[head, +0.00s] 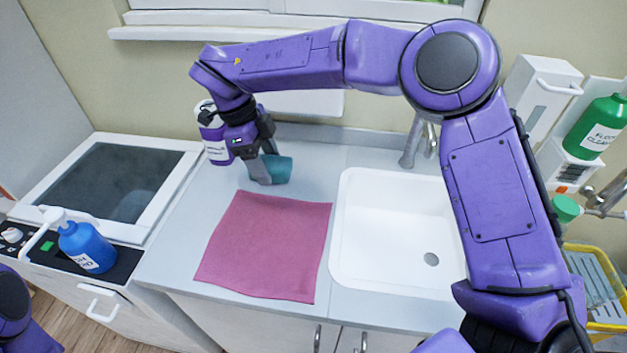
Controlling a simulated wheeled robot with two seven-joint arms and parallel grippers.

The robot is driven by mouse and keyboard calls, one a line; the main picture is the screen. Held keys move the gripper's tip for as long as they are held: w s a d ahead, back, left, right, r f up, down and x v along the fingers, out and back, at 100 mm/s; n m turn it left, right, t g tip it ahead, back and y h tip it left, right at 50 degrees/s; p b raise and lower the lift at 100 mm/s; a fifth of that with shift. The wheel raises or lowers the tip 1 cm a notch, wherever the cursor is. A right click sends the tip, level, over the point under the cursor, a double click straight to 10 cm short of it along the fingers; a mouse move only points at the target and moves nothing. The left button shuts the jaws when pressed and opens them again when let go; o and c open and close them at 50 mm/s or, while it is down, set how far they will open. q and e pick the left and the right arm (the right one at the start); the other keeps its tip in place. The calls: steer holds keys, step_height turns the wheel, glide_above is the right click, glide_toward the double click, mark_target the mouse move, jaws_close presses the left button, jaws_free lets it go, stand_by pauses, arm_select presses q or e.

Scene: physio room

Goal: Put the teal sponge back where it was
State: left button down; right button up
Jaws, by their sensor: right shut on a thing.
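The teal sponge (280,168) is at the back of the grey worktop, behind the pink cloth. My right gripper (264,172) reaches down from above and is shut on the sponge. The gripper's fingers cover the sponge's left part. I cannot tell whether the sponge touches the worktop or is just above it. My left gripper is out of view; only a piece of my left arm shows at the bottom left corner.
A pink cloth (265,247) lies flat in front of the sponge. A purple labelled bottle (216,150) stands close behind my right gripper. A white sink (385,235) with a tap (412,142) is to the right. A blue bottle (87,246) stands at the left.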

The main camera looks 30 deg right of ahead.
steer(key=w+d+f+p, duration=0.2)
steer(key=d+f+p, duration=0.1)
steer(key=d, duration=0.6)
steer(key=p, duration=0.1)
glide_toward(318, 182)
steer(key=shift+s+d+f, duration=0.2)
steer(key=shift+s+f, duration=0.4)
steer(key=shift+s, duration=0.15)
steer(key=shift+d+f+p, duration=0.25)
steer(key=shift+f+p, duration=0.05)
steer(key=x, duration=0.2)
steer(key=p+x, duration=0.1)
steer(key=shift+w+f, duration=0.35)
steer(key=shift+f, duration=0.05)
steer(key=shift+w+f, duration=0.1)
steer(key=shift+f, duration=0.1)
steer(key=shift+a+f, duration=0.1)
steer(key=o, duration=1)
steer(key=shift+o, duration=0.5)
